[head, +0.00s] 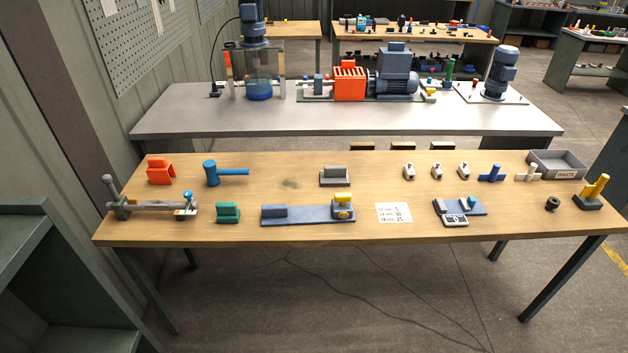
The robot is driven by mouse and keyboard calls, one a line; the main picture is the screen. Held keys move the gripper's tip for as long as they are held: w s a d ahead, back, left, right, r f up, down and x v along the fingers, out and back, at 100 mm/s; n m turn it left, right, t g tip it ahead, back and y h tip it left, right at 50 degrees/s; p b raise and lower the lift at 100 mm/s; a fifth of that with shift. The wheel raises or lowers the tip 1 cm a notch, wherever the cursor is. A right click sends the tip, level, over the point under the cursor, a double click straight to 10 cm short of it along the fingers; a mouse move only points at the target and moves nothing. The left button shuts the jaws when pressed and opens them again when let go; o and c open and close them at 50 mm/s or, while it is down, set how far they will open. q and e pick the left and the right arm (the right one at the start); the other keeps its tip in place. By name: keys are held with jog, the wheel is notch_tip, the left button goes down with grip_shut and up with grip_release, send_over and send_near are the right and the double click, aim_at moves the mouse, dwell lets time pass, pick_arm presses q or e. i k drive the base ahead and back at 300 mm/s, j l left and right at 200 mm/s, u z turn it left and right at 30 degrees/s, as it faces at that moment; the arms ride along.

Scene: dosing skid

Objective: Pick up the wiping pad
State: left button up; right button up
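A green block with a raised grip (228,212) stands at the front left of the wooden table (300,240); it looks most like the wiping pad, though I cannot be sure at this size. A grey block on a low base (334,176) stands near the table's back middle and has a similar shape. A dark greenish smudge (291,184) marks the tabletop between them. Neither of my grippers shows in the head view.
Near the green block are a red block (160,172), a blue hammer-shaped piece (212,173), a grey bar fixture (150,206) and a blue-grey fixture (308,214). A paper card (394,213) lies right of centre. A grey bin (556,164) stands at the back right.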

aim_at(332, 175)
jog(key=i+j, duration=0.15)
jog(key=i, duration=0.35)
jog(key=i+j, duration=0.2)
jog(key=i, duration=0.25)
jog(key=u, duration=0.05)
